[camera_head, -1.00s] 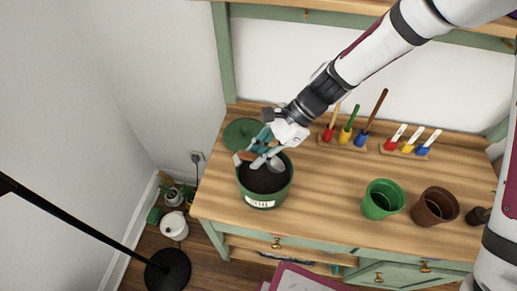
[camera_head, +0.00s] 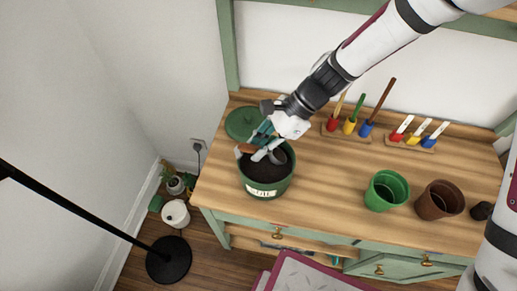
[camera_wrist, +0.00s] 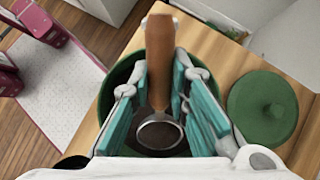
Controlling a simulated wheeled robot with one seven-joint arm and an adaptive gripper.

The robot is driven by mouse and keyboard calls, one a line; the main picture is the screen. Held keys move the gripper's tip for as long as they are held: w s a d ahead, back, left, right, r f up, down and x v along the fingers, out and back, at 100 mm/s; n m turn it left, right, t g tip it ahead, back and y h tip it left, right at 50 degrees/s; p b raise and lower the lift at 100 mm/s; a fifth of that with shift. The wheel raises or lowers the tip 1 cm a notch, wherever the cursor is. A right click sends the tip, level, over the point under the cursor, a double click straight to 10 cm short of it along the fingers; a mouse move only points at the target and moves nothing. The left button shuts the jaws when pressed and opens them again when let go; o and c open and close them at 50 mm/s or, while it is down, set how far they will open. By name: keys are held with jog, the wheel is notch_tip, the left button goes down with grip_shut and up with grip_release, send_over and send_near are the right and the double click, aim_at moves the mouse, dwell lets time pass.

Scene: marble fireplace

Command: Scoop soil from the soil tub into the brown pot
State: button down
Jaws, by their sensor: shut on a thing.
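The soil tub (camera_head: 266,190) is a dark green round pot with a white label, full of dark soil, at the left of the bench. My gripper (camera_head: 262,144) is over the tub's rear part, shut on a scoop. The scoop's brown wooden handle (camera_wrist: 165,50) stands between the teal finger pads in the wrist view, and its metal end (camera_wrist: 158,133) points down into the tub. I cannot tell how deep it is or whether it carries soil. The brown pot (camera_head: 440,200) stands upright at the right; its inside looks dark.
A green pot (camera_head: 387,190) stands between the tub and the brown pot. A green lid (camera_head: 244,123) lies behind the tub. Two racks of colourful-handled tools (camera_head: 349,130) stand at the back. A dark object (camera_head: 481,211) lies right of the brown pot. The bench's middle is clear.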

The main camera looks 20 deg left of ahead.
aim_at(242, 143)
jog(key=shift+t+h, duration=0.7)
jog(key=shift+h, duration=0.1)
jog(key=shift+s+a+r+p, duration=0.2)
jog(key=shift+r+p, duration=0.6)
jog(key=shift+r, duration=0.15)
jog(key=shift+s+a+r+p, duration=0.25)
jog(key=shift+r+p, duration=0.55)
jog(key=shift+r, duration=0.2)
jog(key=shift+s+a+r+p, duration=0.15)
jog(key=shift+s+r+p, duration=0.05)
jog(key=shift+r+p, duration=0.7)
jog(key=t+h+p, duration=0.1)
jog(key=a+r+p, duration=0.1)
jog(key=p, duration=0.1)
jog(key=shift+s+t+h, duration=0.4)
jog(key=shift+r+p, duration=0.1)
jog(key=shift+p, duration=0.45)
jog(key=shift+a+r+t+h+p, duration=0.1)
jog(key=shift+t+h+p, duration=0.25)
jog(key=shift+t+h, duration=0.05)
